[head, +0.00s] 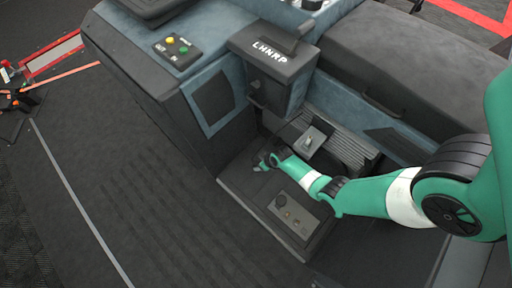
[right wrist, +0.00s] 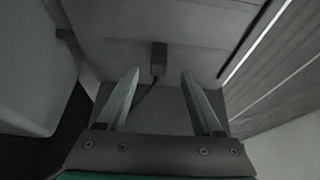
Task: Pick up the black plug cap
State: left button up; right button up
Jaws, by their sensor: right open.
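In the right wrist view a small black block (right wrist: 159,52), which looks like the plug cap, sits against a grey panel. A thin dark cord or shadow runs down from it. My right gripper (right wrist: 160,76) is open, its two fingers apart. The block appears beyond the fingertips, roughly centred in the gap and untouched. In the head view my right gripper (head: 262,162) is low beside the console, over a dark ledge. I cannot make out the plug cap there. My left gripper is not in view.
A gear-selector housing (head: 270,65) rises above my right gripper. A small plate with a lever (head: 310,141) and a control panel (head: 292,214) with a knob lie close to my right arm. A dark seat (head: 415,65) is behind. The floor at left (head: 110,160) is clear.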

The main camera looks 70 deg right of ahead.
aim_at(256, 164)
jog(key=shift+d+b+x, duration=0.25)
jog(key=shift+b+x, duration=0.2)
jog(key=shift+x, duration=0.75)
jog(key=shift+w+f, duration=0.15)
jog(key=shift+f, duration=0.05)
jog(key=shift+a+f, duration=0.1)
jog(key=shift+a, duration=0.15)
jog(key=b+x, duration=0.5)
jog(key=shift+w+d, duration=0.1)
jog(key=shift+d, duration=0.1)
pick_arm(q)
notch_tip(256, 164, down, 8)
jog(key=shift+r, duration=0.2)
pick_arm(e)
grip_shut()
